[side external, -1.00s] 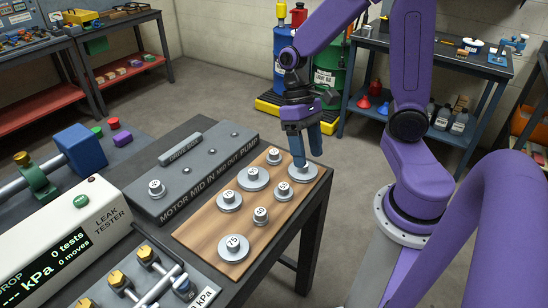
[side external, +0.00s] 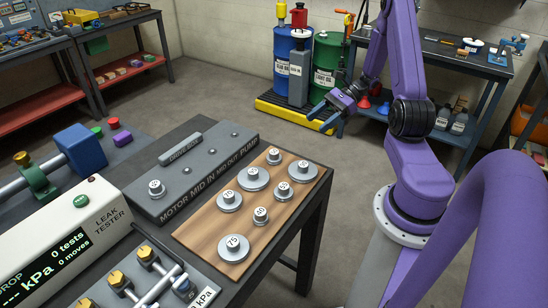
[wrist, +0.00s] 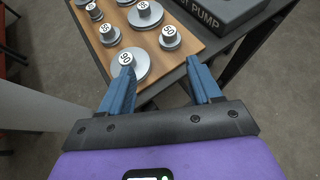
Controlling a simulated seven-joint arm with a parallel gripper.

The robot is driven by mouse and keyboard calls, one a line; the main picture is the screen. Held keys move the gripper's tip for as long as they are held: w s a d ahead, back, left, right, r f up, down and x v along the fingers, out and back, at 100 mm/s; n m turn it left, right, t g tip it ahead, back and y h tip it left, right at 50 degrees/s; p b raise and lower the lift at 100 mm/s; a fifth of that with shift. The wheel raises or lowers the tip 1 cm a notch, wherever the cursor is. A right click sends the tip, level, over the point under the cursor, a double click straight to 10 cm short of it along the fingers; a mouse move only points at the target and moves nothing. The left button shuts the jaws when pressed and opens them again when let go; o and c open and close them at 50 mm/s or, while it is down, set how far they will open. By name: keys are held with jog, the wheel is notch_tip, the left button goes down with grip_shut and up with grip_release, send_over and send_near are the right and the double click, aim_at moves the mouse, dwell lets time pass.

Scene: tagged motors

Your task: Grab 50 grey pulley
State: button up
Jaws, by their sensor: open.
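A wide grey pulley (side external: 303,174) with a white-topped hub sits at the far right corner of the wooden board. My gripper (side external: 323,117) is off the table's far side, raised and apart from the board. In the wrist view my gripper (wrist: 160,72) has its blue fingers spread with nothing between them.
Several other labelled pulleys stand on the wooden board (side external: 205,228), including a small one (side external: 282,189) close beside the corner pulley. The grey drive box (side external: 200,165) lies left of the board. Oil drums (side external: 327,65) stand behind.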

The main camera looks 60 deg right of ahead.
jog(key=d+m+t, duration=0.1)
jog(key=d, duration=0.1)
send_near(276, 151)
jog(key=x, duration=0.3)
jog(key=shift+a+f, duration=0.25)
jog(key=shift+f, duration=0.15)
jog(key=shift+r+x, duration=0.2)
jog(key=shift+x, duration=2.55)
jog(key=shift+w, duration=0.1)
jog(key=c, duration=0.8)
